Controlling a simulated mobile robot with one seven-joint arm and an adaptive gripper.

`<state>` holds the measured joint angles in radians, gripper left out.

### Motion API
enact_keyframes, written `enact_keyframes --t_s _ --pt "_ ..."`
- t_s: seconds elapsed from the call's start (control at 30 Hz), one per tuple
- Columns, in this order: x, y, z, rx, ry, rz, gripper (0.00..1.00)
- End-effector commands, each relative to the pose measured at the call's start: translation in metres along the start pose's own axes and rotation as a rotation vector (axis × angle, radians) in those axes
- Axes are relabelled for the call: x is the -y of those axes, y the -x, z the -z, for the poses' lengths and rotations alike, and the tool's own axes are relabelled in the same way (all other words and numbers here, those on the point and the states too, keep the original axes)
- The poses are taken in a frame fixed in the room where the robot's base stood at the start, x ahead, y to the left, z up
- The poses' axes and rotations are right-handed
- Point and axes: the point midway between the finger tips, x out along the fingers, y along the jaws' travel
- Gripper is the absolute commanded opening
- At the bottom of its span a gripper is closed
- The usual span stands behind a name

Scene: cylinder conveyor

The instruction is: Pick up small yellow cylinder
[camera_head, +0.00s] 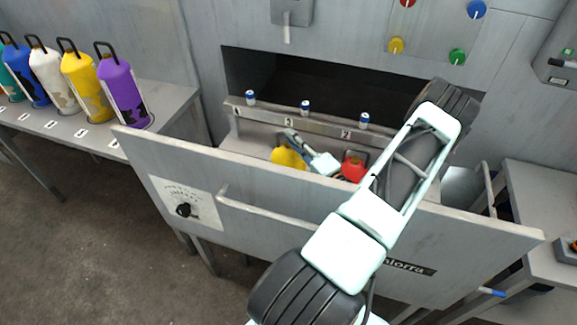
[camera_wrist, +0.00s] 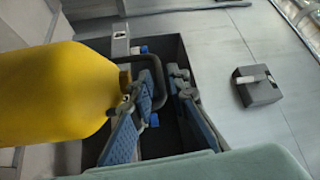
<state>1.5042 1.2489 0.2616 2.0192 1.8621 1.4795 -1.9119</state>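The small yellow cylinder (camera_head: 288,158) is inside the open drawer, left of a red one. In the wrist view the yellow cylinder (camera_wrist: 50,93) fills the left side, with its black loop handle (camera_wrist: 159,84) pointing right. My gripper (camera_wrist: 152,85) is open, with its two blue-padded fingers on either side of the handle. The left finger overlaps the handle's base in the picture; I cannot tell whether it touches.
The red cylinder (camera_head: 353,168) sits close on the right in the drawer. The drawer front (camera_head: 270,222) rises before both. A numbered rail (camera_head: 285,117) with blue-and-white knobs runs behind. Several larger bottle-shaped cylinders, including a purple one (camera_head: 121,92), stand on the left table (camera_head: 165,108).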

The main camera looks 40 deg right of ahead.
Motion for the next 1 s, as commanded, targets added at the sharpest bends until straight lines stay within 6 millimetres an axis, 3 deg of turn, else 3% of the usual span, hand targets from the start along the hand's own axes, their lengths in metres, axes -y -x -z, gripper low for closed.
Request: enact_keyframes --t_s 0.1,0.23,0.47,0.6,1.0 --pt "0.001 -0.018 -0.001 0.002 0.000 0.000 0.16" --pt "0.000 -0.026 0.000 0.001 0.000 -0.002 0.16" --pt "-0.001 -0.026 0.000 0.001 0.000 -0.002 0.15" --pt "-0.001 -0.026 0.000 0.001 0.000 -0.002 0.00" --pt "-0.001 -0.026 0.000 0.002 0.000 -0.002 0.00"
